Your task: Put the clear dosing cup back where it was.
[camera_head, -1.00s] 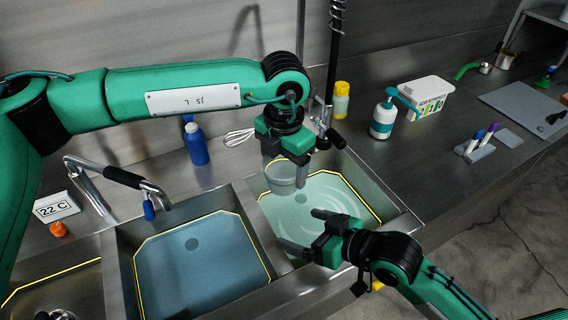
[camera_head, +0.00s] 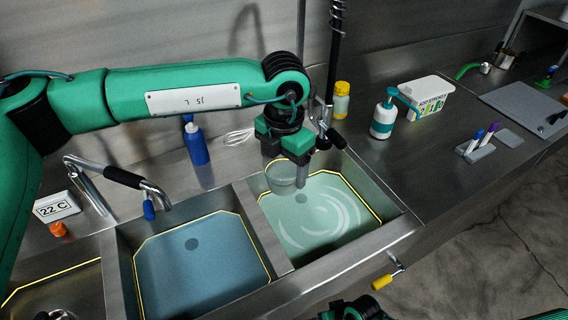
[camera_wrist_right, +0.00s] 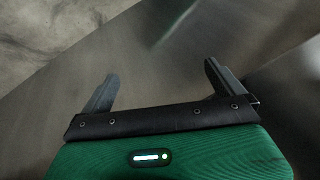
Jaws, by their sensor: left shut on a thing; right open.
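The clear dosing cup (camera_head: 281,174) hangs over the right sink basin, upright as far as I can tell. My left gripper (camera_head: 292,168) is shut on the cup and holds it over the greenish water. The gripper's body hides part of the cup's rim. My right gripper (camera_wrist_right: 160,88) is open and empty in the right wrist view, with bare grey surfaces beyond its fingers. In the head view only a bit of the right arm shows at the bottom edge; its fingers are out of the picture.
The middle basin (camera_head: 200,255) holds blue water. A faucet (camera_head: 125,178) and a blue bottle (camera_head: 196,143) stand behind it.

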